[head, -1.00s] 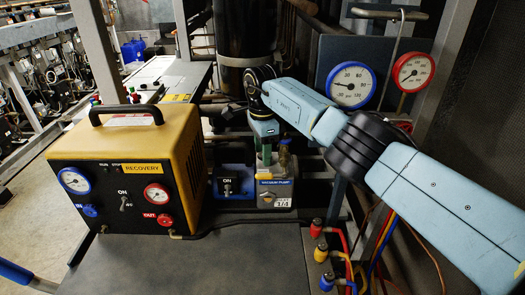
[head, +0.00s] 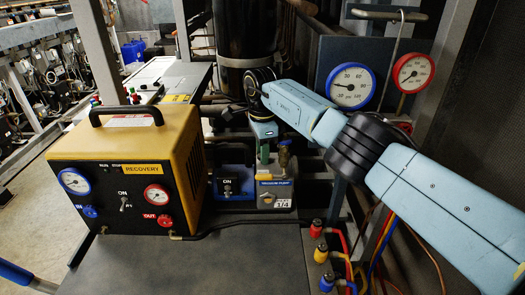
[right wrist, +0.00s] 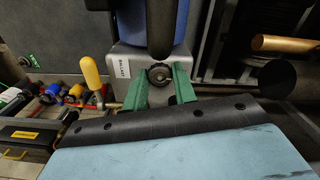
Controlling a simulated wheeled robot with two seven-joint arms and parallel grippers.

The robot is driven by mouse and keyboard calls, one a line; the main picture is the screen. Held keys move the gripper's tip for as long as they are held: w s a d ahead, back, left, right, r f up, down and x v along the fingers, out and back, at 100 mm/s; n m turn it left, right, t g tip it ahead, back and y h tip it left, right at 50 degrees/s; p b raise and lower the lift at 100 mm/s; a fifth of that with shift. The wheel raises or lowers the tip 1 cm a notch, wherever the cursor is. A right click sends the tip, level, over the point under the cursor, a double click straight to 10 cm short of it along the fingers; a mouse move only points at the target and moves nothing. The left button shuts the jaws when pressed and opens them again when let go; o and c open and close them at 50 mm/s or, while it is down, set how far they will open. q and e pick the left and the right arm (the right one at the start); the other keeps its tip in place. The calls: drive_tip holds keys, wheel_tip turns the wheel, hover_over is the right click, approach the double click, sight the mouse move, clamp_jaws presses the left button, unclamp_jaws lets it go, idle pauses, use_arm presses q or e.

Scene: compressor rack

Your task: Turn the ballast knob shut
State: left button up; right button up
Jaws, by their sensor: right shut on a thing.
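The vacuum pump (head: 273,196) stands on the bench beside the recovery unit, with a blue motor housing and a grey body. In the right wrist view its grey face carries a "BALLAST" label (right wrist: 124,68). Beside that label is the round, dark ballast knob (right wrist: 160,74). My right gripper (head: 266,154) reaches down onto the pump from above. In the right wrist view its green fingers (right wrist: 161,88) stand on both sides of the knob and are shut on it. In the head view the gripper hides the knob. My left gripper is not in view.
A yellow and black recovery unit (head: 130,165) stands left of the pump. Red, yellow and blue hose fittings (head: 321,254) are at the bench's right edge. Blue and red gauges (head: 350,87) hang behind my right arm. The front bench top (head: 200,265) is clear.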

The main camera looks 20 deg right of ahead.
drive_tip(key=m, duration=0.6)
drive_tip(key=shift+p, duration=0.4)
drive_tip(key=m, duration=0.3)
drive_tip(key=shift+m, duration=0.3)
drive_tip(key=shift+m+p, duration=0.3)
drive_tip(key=shift+m, duration=0.5)
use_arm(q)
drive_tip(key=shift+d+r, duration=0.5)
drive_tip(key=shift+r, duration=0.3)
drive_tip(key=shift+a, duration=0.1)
use_arm(e)
drive_tip(key=shift+m, duration=0.4)
drive_tip(key=o, duration=1)
use_arm(q)
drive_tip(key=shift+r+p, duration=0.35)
drive_tip(key=shift+p, duration=0.05)
use_arm(e)
wheel_tip(320, 180, up, 14)
drive_tip(key=shift+f, duration=0.25)
